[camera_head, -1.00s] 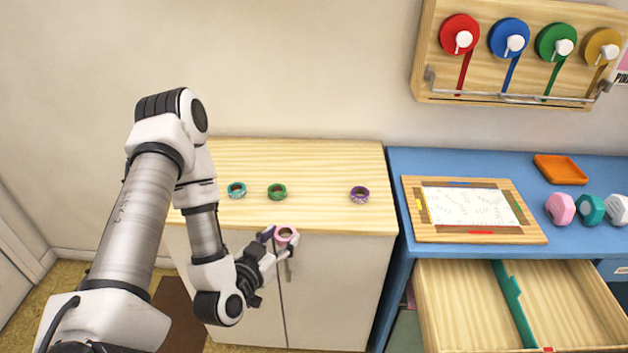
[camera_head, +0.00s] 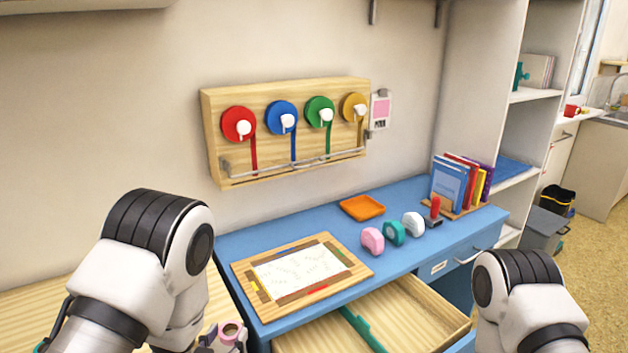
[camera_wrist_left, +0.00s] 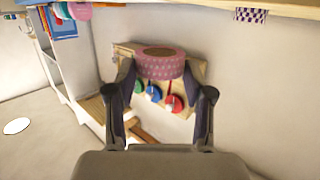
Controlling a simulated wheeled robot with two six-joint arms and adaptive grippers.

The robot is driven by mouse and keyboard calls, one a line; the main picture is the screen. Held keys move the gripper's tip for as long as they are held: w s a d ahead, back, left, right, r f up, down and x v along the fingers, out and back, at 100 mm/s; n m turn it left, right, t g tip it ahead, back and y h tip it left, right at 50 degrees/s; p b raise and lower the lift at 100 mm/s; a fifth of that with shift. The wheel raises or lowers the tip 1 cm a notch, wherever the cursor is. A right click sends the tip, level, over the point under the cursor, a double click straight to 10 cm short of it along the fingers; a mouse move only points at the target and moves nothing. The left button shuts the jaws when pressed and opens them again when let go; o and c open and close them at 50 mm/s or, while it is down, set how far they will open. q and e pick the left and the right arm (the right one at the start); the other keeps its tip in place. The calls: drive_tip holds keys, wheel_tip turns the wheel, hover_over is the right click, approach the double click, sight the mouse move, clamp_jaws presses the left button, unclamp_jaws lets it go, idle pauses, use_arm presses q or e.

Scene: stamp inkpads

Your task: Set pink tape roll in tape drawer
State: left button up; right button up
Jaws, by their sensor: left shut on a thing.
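The pink tape roll (camera_head: 231,329) is at the bottom edge of the head view, left of the blue desk. My left gripper (camera_head: 226,337) is shut on it; the lower part of the gripper is cut off. In the left wrist view the patterned pink roll (camera_wrist_left: 160,66) sits between the two fingertips. An open wooden drawer (camera_head: 432,306) with a teal divider (camera_head: 362,328) sticks out under the desk, to the right of the gripper.
The blue desk (camera_head: 300,218) holds a framed board (camera_head: 245,278), an orange tray (camera_head: 362,207), pink (camera_head: 372,240), teal (camera_head: 394,232) and white (camera_head: 413,224) dispensers, and books (camera_head: 450,185).

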use_arm(q)
drive_tip(key=s+a+f+n+y, duration=0.1)
drive_tip(key=s+a+f+y, duration=0.1)
drive_tip(key=f, duration=0.4)
drive_tip(key=shift+s+n, duration=0.3)
drive_tip(key=shift+s, duration=0.6)
drive_tip(key=shift+f, duration=0.1)
drive_tip(key=s+a+r+n+y, duration=0.1)
drive_tip(key=s+a, duration=0.2)
drive_tip(key=a, duration=0.5)
drive_tip(key=s+a+r+y+b, duration=0.1)
drive_tip(key=s+a, duration=0.2)
drive_tip(key=a, duration=0.6)
drive_tip(key=shift+s+r+n+y, duration=0.2)
drive_tip(key=shift+r+n+y, duration=0.1)
drive_tip(key=shift+r+n, duration=0.1)
